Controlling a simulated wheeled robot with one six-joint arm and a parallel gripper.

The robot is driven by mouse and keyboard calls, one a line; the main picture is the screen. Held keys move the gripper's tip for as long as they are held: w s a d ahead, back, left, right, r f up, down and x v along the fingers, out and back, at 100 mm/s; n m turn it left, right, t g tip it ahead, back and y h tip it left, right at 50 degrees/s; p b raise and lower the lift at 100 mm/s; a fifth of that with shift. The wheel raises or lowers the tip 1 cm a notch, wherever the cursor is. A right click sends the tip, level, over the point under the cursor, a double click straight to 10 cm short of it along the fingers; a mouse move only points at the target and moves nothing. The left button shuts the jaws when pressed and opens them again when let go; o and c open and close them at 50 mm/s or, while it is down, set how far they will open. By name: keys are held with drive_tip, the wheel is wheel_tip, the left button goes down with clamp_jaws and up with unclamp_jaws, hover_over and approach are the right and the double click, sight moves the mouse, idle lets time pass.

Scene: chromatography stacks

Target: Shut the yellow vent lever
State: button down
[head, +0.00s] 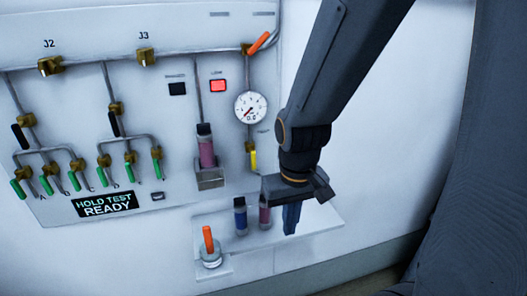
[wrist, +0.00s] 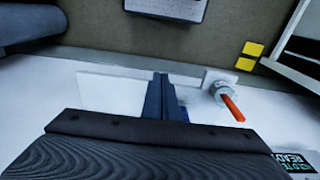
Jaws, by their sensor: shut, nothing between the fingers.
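The yellow vent lever (head: 253,159) hangs down from a brass valve on the wall panel, below the round gauge (head: 251,107). My gripper (head: 290,222) is shut and empty, pointing down over the white shelf, to the right of and lower than the lever. It is apart from the lever. The wrist view shows its closed fingers (wrist: 160,92) over the shelf; the lever is not visible there.
An orange-handled piece (head: 208,240) stands on a small ledge at the shelf's left end. A blue vial (head: 240,216) and a purple vial (head: 265,212) stand on the shelf (head: 318,225), close to my gripper. Another capped vial (head: 206,147) sits in a panel holder. An orange lever (head: 260,42) is above the gauge.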

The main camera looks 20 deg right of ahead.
sight(254, 161)
drive_tip(key=w+d+r+t+y, duration=0.2)
drive_tip(key=w+d+r+y, duration=0.1)
drive_tip(key=w+r, duration=0.3)
drive_tip(key=w+d+r+n+t+y+b, duration=0.1)
drive_tip(key=w+d+r, duration=0.4)
drive_tip(key=r, duration=0.5)
drive_tip(key=shift+w+d+r+t+y+b, duration=0.2)
drive_tip(key=shift+w+r+t+y+b, duration=0.15)
drive_tip(key=shift+w+y, duration=0.6)
drive_tip(key=shift+f, duration=0.2)
drive_tip(key=w+a+f+p, duration=0.3)
drive_tip(key=a+f, duration=0.5)
drive_tip(key=shift+w+a+p, duration=0.3)
drive_tip(key=shift+w+a, duration=0.05)
drive_tip(key=shift+a, duration=0.05)
